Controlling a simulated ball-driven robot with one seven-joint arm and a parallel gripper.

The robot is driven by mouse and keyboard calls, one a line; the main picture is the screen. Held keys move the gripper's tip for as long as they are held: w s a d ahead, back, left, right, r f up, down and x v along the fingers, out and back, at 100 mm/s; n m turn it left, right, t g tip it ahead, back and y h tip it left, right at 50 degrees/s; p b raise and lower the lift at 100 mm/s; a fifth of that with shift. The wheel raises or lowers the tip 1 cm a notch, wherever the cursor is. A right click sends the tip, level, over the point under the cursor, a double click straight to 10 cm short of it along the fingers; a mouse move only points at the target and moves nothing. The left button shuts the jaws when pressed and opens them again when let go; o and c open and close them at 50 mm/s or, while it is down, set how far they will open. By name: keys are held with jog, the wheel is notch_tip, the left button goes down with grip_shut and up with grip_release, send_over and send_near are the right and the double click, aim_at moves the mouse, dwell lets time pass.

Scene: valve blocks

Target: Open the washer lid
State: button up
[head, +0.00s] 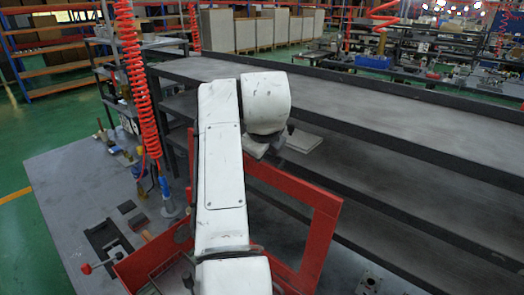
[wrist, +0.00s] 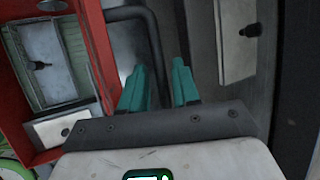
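The red washer (head: 165,245) stands on the bench, partly hidden behind my arm. Its red frame-like panel (head: 322,225), perhaps the lid, rises to the right of the arm around an opening; its exact angle is unclear. In the wrist view, the red washer body (wrist: 92,50) is at the left, with a grey compartment inside. A dark bent bar (wrist: 150,30), perhaps a handle, runs down toward the gap between my fingers. My gripper (wrist: 160,75) has its two teal fingers apart; whether they touch the bar is unclear. The head view hides the fingers behind the arm.
A long dark shelf unit (head: 340,100) stands close behind and to the right. A pale flat block (head: 303,138) lies there. A coiled red hose (head: 135,80) hangs at the left. Small tools lie on the bench (head: 70,190) at the left.

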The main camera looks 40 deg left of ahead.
jog(key=shift+o, duration=0.2)
jog(key=shift+s, duration=0.15)
jog(key=b+v, duration=0.3)
jog(key=v, duration=0.7)
jog(key=shift+d+r, duration=0.2)
jog(key=shift+r, duration=0.15)
